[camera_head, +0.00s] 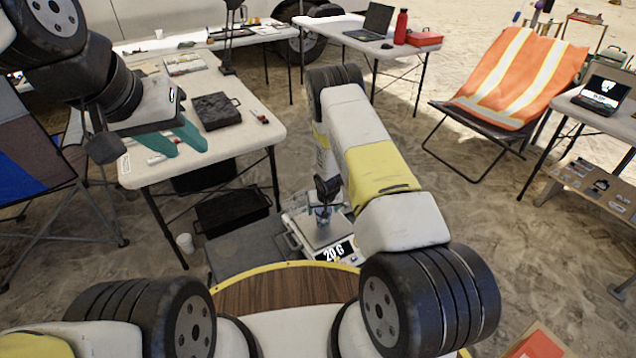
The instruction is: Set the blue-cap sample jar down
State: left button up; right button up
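A small bluish-grey jar-like thing (323,216) appears on the plate of a white scale (338,253) at lower middle; its cap colour is too small to make out. The scale's display reads 20 G. The dark end of my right arm (327,188) is right over it, touching or very close. My arm hides much of that gripper, and I cannot tell whether its fingers hold the jar.
A black case (216,110) lies on the left table near my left gripper. The scale is on a grey surface (246,250) beside a black crate (232,210). A back table (345,32) holds a laptop and red bottle. An orange folding chair (510,80) stands right.

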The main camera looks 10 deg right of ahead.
jog(key=s+r, duration=0.3)
jog(key=r, duration=1)
jog(key=s+d+r+m+t, duration=0.1)
jog(key=s+r, duration=0.3)
jog(key=r, duration=1)
jog(key=s+r, duration=0.3)
jog(key=r, duration=1)
jog(key=s+r+y, duration=0.1)
jog(key=s+r, duration=0.6)
jog(key=s, duration=0.5)
jog(key=s+r+n+y, duration=0.1)
jog(key=s+r, duration=0.7)
jog(key=s, duration=0.5)
jog(key=shift+s+a+r+n+t, duration=0.2)
jog(key=shift+a+n+t, duration=0.1)
jog(key=shift+a+t, duration=0.1)
